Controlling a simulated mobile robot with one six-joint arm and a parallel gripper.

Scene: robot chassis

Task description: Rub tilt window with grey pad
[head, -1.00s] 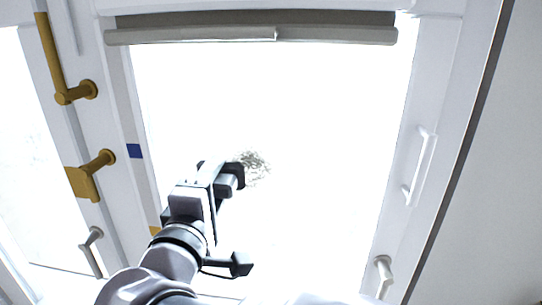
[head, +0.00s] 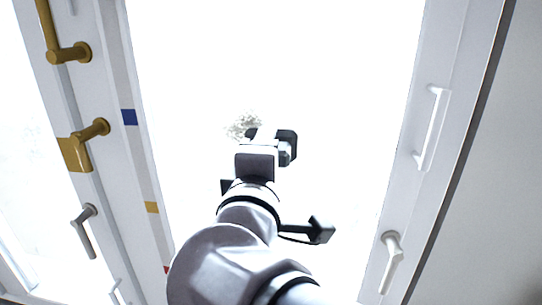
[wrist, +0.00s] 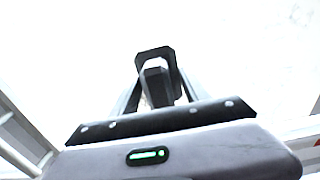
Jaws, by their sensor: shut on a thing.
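The window (head: 340,70) is a bright, washed-out pane between white frames in the head view. A pale grey speckled smudge (head: 242,124) marks the glass left of my gripper's tip. My gripper (head: 271,142) reaches up in front of the pane, just right of and slightly below the smudge. Its dark jaws are shut on the grey pad, which I can barely tell apart from the fingertips. In the wrist view a dark grey block shows between the fingers (wrist: 155,72) against white glare. I cannot tell whether the pad touches the glass.
White handles (head: 432,128) and (head: 390,262) sit on the right frame. Brass handles (head: 70,52) and (head: 85,145) and a grey handle (head: 85,230) stick out on the left. The pane right of my gripper is clear.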

